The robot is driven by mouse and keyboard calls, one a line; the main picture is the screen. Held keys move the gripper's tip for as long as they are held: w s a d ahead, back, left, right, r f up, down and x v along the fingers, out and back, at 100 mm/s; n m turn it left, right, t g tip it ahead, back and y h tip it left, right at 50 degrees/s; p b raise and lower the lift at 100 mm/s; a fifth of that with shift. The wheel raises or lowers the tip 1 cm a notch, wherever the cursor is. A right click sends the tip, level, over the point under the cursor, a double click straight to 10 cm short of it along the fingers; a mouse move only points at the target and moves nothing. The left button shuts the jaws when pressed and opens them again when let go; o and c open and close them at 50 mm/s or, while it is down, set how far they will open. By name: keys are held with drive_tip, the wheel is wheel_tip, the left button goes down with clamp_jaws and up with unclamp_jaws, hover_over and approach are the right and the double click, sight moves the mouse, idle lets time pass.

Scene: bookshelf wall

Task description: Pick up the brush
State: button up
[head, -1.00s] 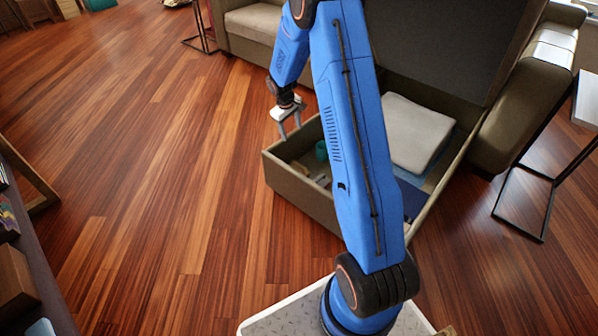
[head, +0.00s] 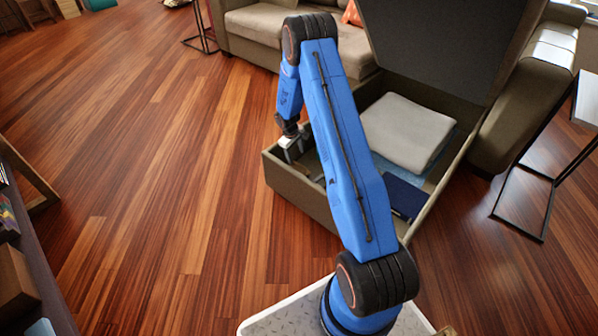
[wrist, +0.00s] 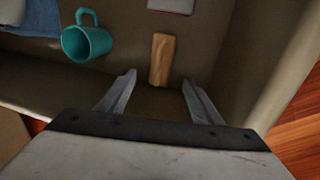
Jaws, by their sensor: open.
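In the wrist view, a short tan wooden piece, which looks like the brush (wrist: 161,59), lies on the floor of the open storage box. My gripper (wrist: 159,79) is open. Its two fingers stand apart, and the brush shows ahead of them, in line with the gap. I see no contact between fingers and brush. In the head view my gripper (head: 292,157) reaches down into the left end of the box (head: 300,196). The brush cannot be made out there.
A teal mug (wrist: 87,38) lies left of the brush, with blue cloth (wrist: 32,18) beyond it. Box walls are close on the right and near sides. In the head view, a folded grey blanket (head: 405,132) and a dark blue book (head: 405,197) lie in the box.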

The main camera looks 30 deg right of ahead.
sight(298, 169)
drive_tip(key=f, duration=0.3)
drive_tip(key=d+f, duration=0.1)
drive_tip(key=f, duration=0.6)
drive_tip(key=shift+w+d, duration=0.25)
drive_tip(key=shift+r, duration=0.1)
drive_tip(key=c, duration=1.2)
drive_tip(key=shift+c, duration=0.2)
drive_tip(key=shift+r, duration=0.1)
wheel_tip(298, 169, up, 28)
